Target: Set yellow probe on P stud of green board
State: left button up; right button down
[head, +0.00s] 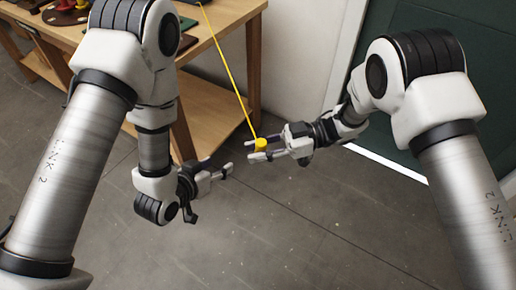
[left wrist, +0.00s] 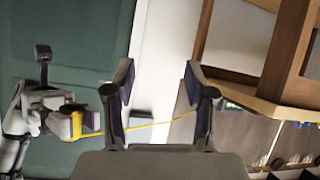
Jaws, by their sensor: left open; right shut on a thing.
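The yellow probe (head: 261,144) is held in the jaws of my right gripper (head: 256,149), in the air over the floor, in front of the workbench. A thin taut yellow lead runs from it up toward the bench. The probe also shows in the left wrist view (left wrist: 88,121), at left. My left gripper (head: 226,173) is open and empty, below and left of the probe; its spread fingers show in the left wrist view (left wrist: 160,88). A dark green flat piece (head: 187,24) lies on the bench, partly behind my left arm; I cannot tell if it is the green board. No P stud is discernible.
The wooden workbench (head: 222,14) stands at upper left, with red-brown and yellow items (head: 66,12) at its far left. A dark green panel (head: 400,170) in a white frame is behind my right arm. The grey floor (head: 290,235) between my arms is clear.

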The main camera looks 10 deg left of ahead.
jog(key=shift+s+d+m+t, duration=0.1)
jog(key=shift+d+m+t, duration=0.2)
jog(key=shift+t, duration=0.1)
jog(key=shift+w+r+m+t+y, duration=0.1)
jog(key=shift+w+m+t+y, duration=0.1)
jog(key=shift+m+t, duration=0.3)
jog(key=shift+w+m+t+y, duration=0.2)
jog(key=shift+m+t, duration=0.1)
jog(key=shift+t, duration=0.3)
jog(key=w+d+f+m+t+h, duration=0.2)
jog(key=w+d+m+t+h, duration=0.2)
jog(key=w+d+m+t, duration=0.55)
pick_arm(q)
jog(key=s+a+f+n+g+y, duration=0.1)
jog(key=s+a+f+g, duration=0.3)
jog(key=s+f, duration=0.4)
jog(key=s+a+f+n+g+y, duration=0.1)
jog(key=s+a+f+g+y, duration=0.2)
jog(key=s+f+g, duration=0.4)
jog(key=s+a+f, duration=0.1)
jog(key=s, duration=0.5)
jog(key=shift+s, duration=0.25)
pick_arm(e)
jog(key=s+d+m+t+h, duration=0.3)
jog(key=d+m+t+h, duration=0.6)
jog(key=d, duration=0.7)
jog(key=m+h, duration=0.1)
jog(key=h, duration=0.2)
jog(key=shift+s+d+f, duration=0.15)
jog(key=shift+f, duration=0.2)
